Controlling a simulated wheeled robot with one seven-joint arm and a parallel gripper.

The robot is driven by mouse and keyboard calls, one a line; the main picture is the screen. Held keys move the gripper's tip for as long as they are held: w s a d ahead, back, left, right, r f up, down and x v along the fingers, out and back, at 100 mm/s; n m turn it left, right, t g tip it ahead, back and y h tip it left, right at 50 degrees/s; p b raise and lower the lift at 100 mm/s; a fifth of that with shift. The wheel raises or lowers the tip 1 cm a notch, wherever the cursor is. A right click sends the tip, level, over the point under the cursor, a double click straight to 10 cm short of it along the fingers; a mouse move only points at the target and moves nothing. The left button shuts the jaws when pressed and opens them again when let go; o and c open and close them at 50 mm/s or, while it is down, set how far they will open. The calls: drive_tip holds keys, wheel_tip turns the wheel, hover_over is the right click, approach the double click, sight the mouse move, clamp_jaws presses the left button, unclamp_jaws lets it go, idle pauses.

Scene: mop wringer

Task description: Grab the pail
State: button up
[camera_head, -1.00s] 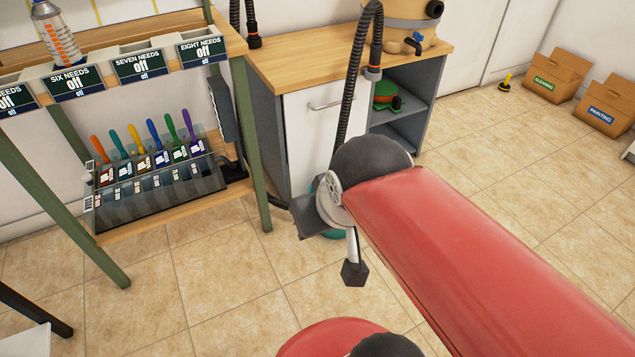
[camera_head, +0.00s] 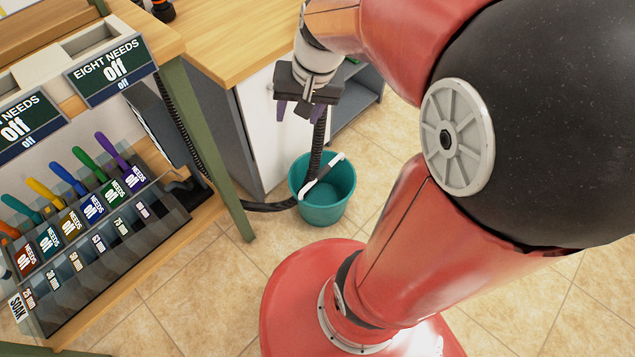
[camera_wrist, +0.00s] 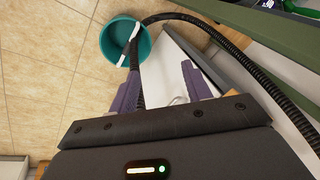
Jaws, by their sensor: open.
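The pail (camera_head: 326,206) is a teal bucket standing upright on the tiled floor in front of the white cabinet. A white handle with a dark grip part (camera_head: 323,174) crosses its rim. My gripper (camera_head: 294,110) is above the pail and a little to its left in the head view, apart from it. Its two purple fingers are open and empty. In the wrist view, the pail (camera_wrist: 126,42) is at the upper left, beyond the fingers (camera_wrist: 163,88).
A black ribbed hose (camera_wrist: 230,57) runs beside the pail. The white cabinet door (camera_head: 258,130) is close behind it. A green-legged shelf with a rack of coloured-handled tools (camera_head: 80,230) stands at left. Tiled floor (camera_head: 200,310) is open in front.

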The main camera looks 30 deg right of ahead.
drive_tip(key=w+d+f+m+g+y+b, duration=0.1)
drive_tip(key=w+d+f+m, duration=0.3)
drive_tip(key=f, duration=0.4)
drive_tip(key=m+y+b, duration=0.1)
hover_over(325, 169)
drive_tip(key=s+a, duration=0.1)
drive_tip(key=a, duration=0.2)
wheel_tip(325, 169, down, 8)
drive_tip(key=d+f+m, duration=0.1)
drive_tip(key=f, duration=0.5)
drive_tip(key=d+f+m+g+b, duration=0.1)
drive_tip(key=d+f, duration=0.1)
drive_tip(key=f, duration=0.4)
drive_tip(key=d+f+m+y, duration=0.1)
drive_tip(key=d+f+m, duration=0.1)
drive_tip(key=f, duration=0.4)
drive_tip(key=shift+w+d+f+b, duration=0.2)
drive_tip(key=shift+f+b, duration=0.1)
drive_tip(key=shift+w+a+x, duration=0.1)
drive_tip(key=shift+a+x, duration=0.05)
drive_tip(key=shift+x, duration=1.25)
drive_tip(key=shift+w+a+x, duration=0.1)
drive_tip(key=shift+a+x, duration=0.1)
drive_tip(key=shift+x, duration=1.15)
drive_tip(key=shift+r, duration=0.2)
clamp_jaws()
